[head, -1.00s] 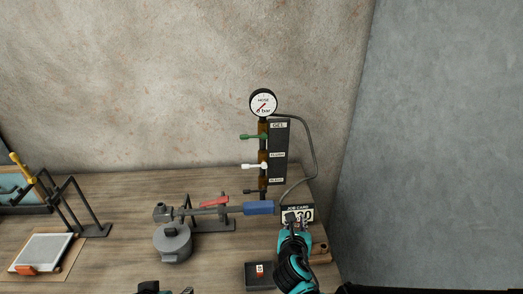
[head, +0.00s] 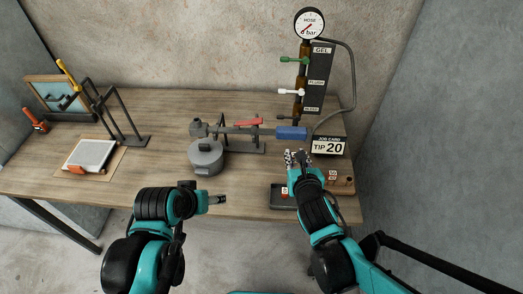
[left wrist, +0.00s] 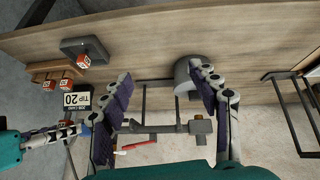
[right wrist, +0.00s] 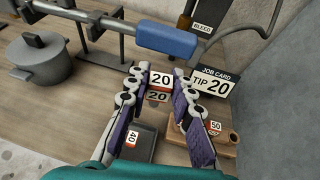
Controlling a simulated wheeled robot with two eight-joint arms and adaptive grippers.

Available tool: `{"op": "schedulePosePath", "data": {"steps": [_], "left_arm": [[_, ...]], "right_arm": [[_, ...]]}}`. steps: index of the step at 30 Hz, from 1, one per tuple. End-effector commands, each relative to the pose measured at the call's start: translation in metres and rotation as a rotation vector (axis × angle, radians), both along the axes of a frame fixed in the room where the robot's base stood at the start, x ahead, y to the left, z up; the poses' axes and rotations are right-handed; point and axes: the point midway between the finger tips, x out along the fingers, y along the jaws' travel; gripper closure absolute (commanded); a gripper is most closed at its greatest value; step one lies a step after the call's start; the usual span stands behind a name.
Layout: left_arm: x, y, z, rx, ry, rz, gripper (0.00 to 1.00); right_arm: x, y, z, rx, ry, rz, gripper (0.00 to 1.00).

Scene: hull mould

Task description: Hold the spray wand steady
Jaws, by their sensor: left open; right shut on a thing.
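The spray wand (head: 235,130) is a grey bar with a blue grip (head: 291,133) and a red lever (head: 248,123). It lies level across a dark stand (head: 238,147) on the bench. My left gripper (head: 218,199) is open and empty at the bench's front edge, apart from the wand. The wand also shows beyond its fingers in the left wrist view (left wrist: 170,129). My right gripper (head: 297,157) is shut on a small white and red block marked 20 (right wrist: 161,82), below the blue grip and in front of the job card (head: 328,147).
A grey lidded pot (head: 206,158) stands in front of the wand. A dark tray (head: 281,196) holds a block marked 40 (right wrist: 131,138). A wooden holder (head: 342,180) carries a block marked 50 (right wrist: 214,127). A gauge (head: 309,23) and valve column stand behind.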

Motion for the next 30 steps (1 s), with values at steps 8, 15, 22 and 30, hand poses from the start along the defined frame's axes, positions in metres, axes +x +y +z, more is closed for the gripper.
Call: {"op": "schedulePosePath", "data": {"steps": [8,15,22,30], "left_arm": [[0.040,-0.058,0.008,-0.388,0.182,0.003,0.39],[0.080,-0.099,0.029,-0.744,0.300,-0.071,0.39],[0.107,-0.113,0.050,-1.005,0.350,-0.178,0.39],[0.117,-0.117,0.059,-1.112,0.361,-0.238,0.39]], "right_arm": [[0.000,0.000,0.000,0.000,0.000,-0.001,0.97],[0.000,0.000,0.000,0.000,0.000,-0.001,0.97],[0.000,0.000,0.000,0.001,0.000,-0.001,0.97],[0.000,0.000,0.000,0.001,0.000,-0.001,0.97]]}}
